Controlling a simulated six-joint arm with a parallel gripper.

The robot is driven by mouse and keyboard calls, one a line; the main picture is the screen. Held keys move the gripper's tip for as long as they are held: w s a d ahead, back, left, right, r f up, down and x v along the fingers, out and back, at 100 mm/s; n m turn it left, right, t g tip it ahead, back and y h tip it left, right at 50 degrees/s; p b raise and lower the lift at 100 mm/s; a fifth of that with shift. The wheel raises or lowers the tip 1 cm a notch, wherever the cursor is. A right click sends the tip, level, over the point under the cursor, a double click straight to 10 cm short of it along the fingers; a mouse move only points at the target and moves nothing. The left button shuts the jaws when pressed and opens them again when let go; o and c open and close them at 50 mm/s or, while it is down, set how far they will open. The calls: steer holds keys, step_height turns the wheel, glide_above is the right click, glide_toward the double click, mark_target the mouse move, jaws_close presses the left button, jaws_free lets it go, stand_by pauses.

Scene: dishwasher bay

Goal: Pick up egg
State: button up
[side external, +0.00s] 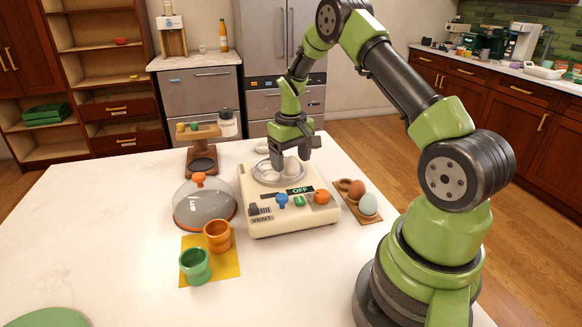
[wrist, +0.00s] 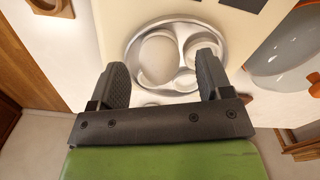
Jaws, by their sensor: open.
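A cream egg cooker (side external: 262,222) stands on the white counter, with a round metal tray (side external: 258,178) on top. A pale egg (side external: 291,166) sits at this tray, just under my gripper (side external: 291,154). In the wrist view, the metal tray (wrist: 133,43) has rounded hollows, and a pale egg shape (wrist: 157,60) lies in the largest. My gripper (wrist: 163,72) is open there, its two dark fingers apart over the tray's near side. I cannot tell whether a finger touches the egg. A brown egg (side external: 357,188) and a pale blue egg (side external: 369,205) rest in a wooden holder (side external: 346,198) right of the cooker.
A clear dome with an orange knob (side external: 204,204) sits left of the cooker. Orange (side external: 217,236) and green (side external: 195,265) egg cups stand on a yellow mat (side external: 228,269). A wooden stand (side external: 202,159) is behind the dome. The counter's left side is mostly clear.

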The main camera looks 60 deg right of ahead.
step_height(320, 180, down, 2)
steer(key=shift+f, duration=0.1)
steer(key=shift+c, duration=0.2)
steer(key=c, duration=0.6)
steer(key=shift+c, duration=0.2)
steer(key=shift+r, duration=0.2)
